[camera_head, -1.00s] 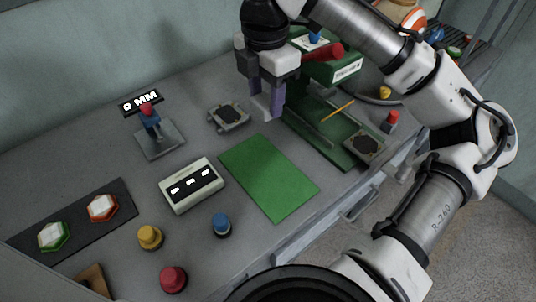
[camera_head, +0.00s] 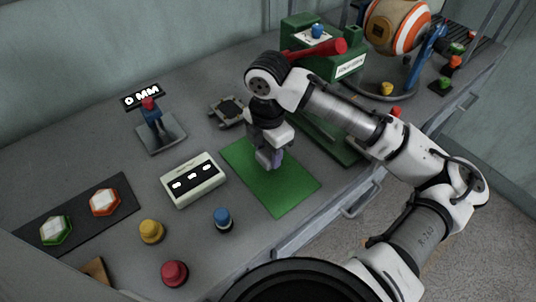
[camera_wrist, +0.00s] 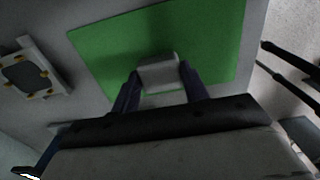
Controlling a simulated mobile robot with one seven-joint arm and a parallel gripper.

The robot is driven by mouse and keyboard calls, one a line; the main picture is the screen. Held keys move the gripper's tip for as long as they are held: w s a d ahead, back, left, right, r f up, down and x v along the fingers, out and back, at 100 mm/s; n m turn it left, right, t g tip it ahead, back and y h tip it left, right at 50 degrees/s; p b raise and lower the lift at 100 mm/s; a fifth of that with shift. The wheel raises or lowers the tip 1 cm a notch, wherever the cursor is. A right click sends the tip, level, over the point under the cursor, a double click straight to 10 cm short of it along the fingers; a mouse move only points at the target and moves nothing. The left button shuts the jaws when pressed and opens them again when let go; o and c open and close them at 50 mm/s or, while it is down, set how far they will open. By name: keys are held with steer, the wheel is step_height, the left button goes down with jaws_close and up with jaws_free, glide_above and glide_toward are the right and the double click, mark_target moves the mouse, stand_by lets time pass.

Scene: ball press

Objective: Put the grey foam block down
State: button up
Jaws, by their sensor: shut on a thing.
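My gripper (camera_head: 270,162) points down over the green mat (camera_head: 290,196), near the mat's upper middle in the head view. In the wrist view my gripper (camera_wrist: 160,86) is shut on the grey foam block (camera_wrist: 158,70), one purple finger on either side of it. The block's pale top and front show between the fingertips, with the mat (camera_wrist: 205,35) behind it. In the head view the block is mostly hidden by the fingers. I cannot tell whether it touches the mat.
A white box with displays (camera_head: 193,180) stands left of the mat, and a blue button (camera_head: 223,220) stands at its lower left. A small metal fixture (camera_head: 228,110) lies above it. The green press (camera_head: 318,50) with a red handle stands behind. The mat's lower part is clear.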

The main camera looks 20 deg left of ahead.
steer(key=shift+f, duration=1.2)
steer(key=shift+f, duration=0.1)
steer(key=shift+f, duration=0.1)
steer(key=o, duration=1)
steer(key=shift+c, duration=0.2)
